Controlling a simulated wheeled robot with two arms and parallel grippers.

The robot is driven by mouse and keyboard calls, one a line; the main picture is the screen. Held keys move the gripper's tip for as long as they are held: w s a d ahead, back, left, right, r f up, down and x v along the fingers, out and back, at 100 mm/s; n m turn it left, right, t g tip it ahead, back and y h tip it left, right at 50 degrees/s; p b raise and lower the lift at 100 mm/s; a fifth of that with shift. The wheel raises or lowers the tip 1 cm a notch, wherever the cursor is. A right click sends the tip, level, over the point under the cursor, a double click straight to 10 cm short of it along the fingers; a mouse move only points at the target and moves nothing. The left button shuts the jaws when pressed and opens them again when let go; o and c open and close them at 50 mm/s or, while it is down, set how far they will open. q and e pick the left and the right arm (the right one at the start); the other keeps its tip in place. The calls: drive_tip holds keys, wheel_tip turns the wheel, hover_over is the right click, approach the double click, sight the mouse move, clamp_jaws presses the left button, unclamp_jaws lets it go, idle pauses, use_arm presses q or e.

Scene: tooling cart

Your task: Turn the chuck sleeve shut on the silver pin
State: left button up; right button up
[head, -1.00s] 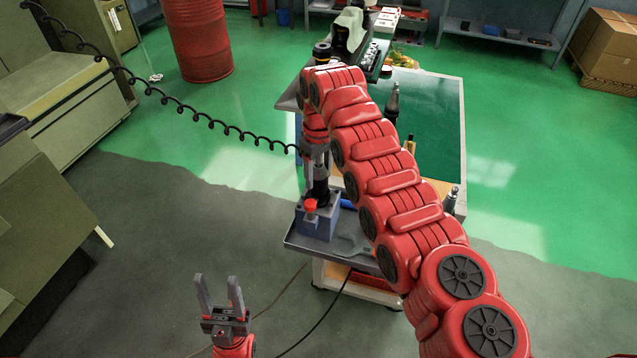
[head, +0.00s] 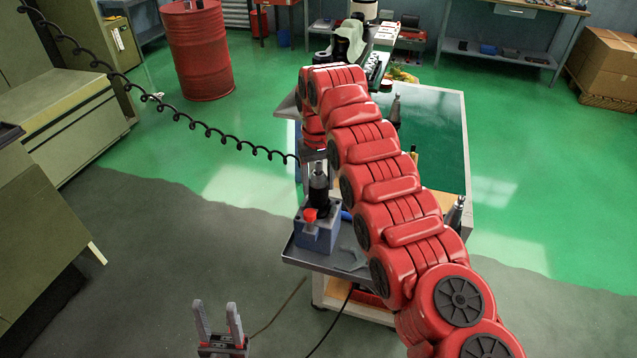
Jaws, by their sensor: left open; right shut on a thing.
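The black chuck sleeve (head: 320,189) stands upright on a blue block with a red knob (head: 310,215), at the near-left corner of the cart. My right gripper (head: 317,163) points down at the top of the sleeve and is shut on it. The fingers are small and partly hidden by my red arm, so the exact contact is hard to see. The silver pin cannot be made out clearly at this size. My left gripper (head: 219,322) is open and empty, low in the picture, well away from the cart.
The blue block (head: 318,238) sits on the cart's grey tray (head: 330,262). A grey flat tool (head: 352,259) lies beside it. A dark tool holder (head: 455,214) stands at the cart's right edge. A coiled black cable (head: 215,130) hangs at left. The floor left of the cart is clear.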

drive_tip(key=shift+r, duration=0.1)
drive_tip(key=o, duration=1.4)
drive_tip(key=shift+c, duration=0.2)
drive_tip(key=shift+r, duration=0.1)
drive_tip(key=shift+r, duration=0.35)
wheel_tip(320, 180, up, 16)
drive_tip(key=p, duration=1.5)
drive_tip(key=shift+r+p, duration=0.2)
drive_tip(key=shift+p, duration=0.1)
